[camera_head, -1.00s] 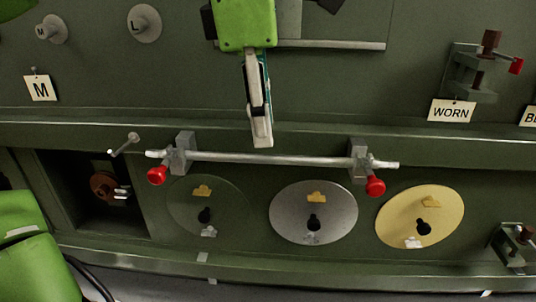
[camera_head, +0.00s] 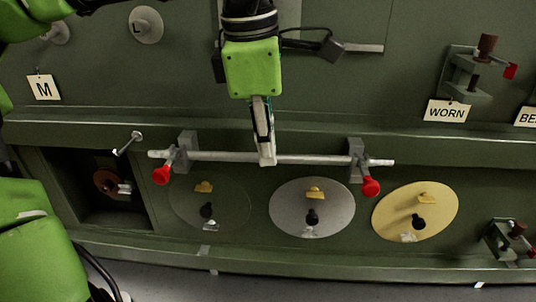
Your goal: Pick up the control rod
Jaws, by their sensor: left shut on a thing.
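The control rod (camera_head: 315,159) is a long silver bar lying level across two grey brackets, the left bracket (camera_head: 187,148) and the right bracket (camera_head: 356,156). A red knob (camera_head: 161,175) hangs near its left end and another red knob (camera_head: 370,187) near its right end. My left gripper (camera_head: 267,160) reaches down from the top, seen edge-on, with its fingers shut on the rod a little left of the middle between the brackets. The rod still sits at the brackets. My right gripper is not identifiable in view.
Below the rod are a dark green disc (camera_head: 209,206), a silver disc (camera_head: 312,207) and a gold disc (camera_head: 415,211). A dark recess (camera_head: 100,192) lies at the left. A clamp (camera_head: 474,70) stands above a WORN tag (camera_head: 447,111). A thin peg (camera_head: 127,143) sticks out left of the rod.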

